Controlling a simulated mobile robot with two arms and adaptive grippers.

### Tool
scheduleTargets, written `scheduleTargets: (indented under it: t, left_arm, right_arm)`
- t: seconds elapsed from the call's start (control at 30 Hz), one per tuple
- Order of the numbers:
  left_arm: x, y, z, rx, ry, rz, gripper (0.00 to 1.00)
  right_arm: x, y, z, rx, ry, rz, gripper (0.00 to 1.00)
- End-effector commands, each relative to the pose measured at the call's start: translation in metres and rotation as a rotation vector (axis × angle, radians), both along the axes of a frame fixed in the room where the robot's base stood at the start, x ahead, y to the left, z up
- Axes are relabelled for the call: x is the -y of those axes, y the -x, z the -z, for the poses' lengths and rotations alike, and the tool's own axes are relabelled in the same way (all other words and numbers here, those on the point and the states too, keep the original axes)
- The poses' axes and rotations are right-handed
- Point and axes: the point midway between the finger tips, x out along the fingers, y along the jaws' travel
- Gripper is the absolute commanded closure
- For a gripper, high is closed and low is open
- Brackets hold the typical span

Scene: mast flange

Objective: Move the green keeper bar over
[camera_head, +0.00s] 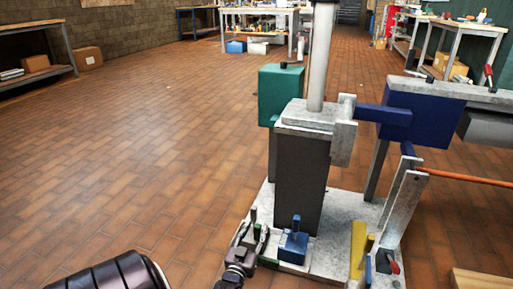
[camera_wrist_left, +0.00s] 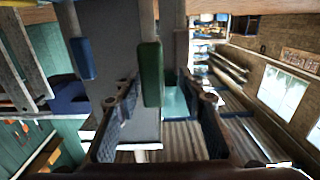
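The green keeper bar (camera_wrist_left: 151,75) hangs in the upper middle of the left wrist view, between the two finger pads of my left gripper (camera_wrist_left: 162,122). The fingers stand apart, with visible gaps on both sides of the bar. In the head view my left gripper (camera_head: 252,245) is low by the left side of the mast foot, and its fingers mostly hide the green bar. A blue keeper block (camera_head: 293,247) with an upright peg sits just to the right; it also shows in the wrist view (camera_wrist_left: 82,57). My right gripper is not in view.
The grey mast column (camera_head: 300,185) rises from a pale base plate (camera_head: 335,212). To the right are a yellow bar (camera_head: 358,245), a pale upright plate (camera_head: 402,208), an orange rod (camera_head: 470,177) and a blue box (camera_head: 415,118). The tiled floor on the left is clear.

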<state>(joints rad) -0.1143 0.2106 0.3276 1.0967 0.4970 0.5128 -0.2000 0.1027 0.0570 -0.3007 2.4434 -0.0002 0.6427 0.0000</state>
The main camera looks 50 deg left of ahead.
Motion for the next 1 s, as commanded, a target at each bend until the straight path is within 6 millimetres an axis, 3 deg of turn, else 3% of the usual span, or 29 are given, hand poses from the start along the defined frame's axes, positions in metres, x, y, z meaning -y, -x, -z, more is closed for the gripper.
scheduleTargets:
  t: [0.27,0.7,1.0]
  left_arm:
    - [0.006,0.006,0.002,-0.002,0.002,0.002,0.64]
    - [0.049,0.08,0.002,-0.003,0.003,-0.001,0.64]
    - [0.063,0.103,0.0,-0.001,0.001,-0.001,0.64]
  right_arm:
    - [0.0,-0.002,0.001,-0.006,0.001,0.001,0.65]
    - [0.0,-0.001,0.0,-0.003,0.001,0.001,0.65]
    - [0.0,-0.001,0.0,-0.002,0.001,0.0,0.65]
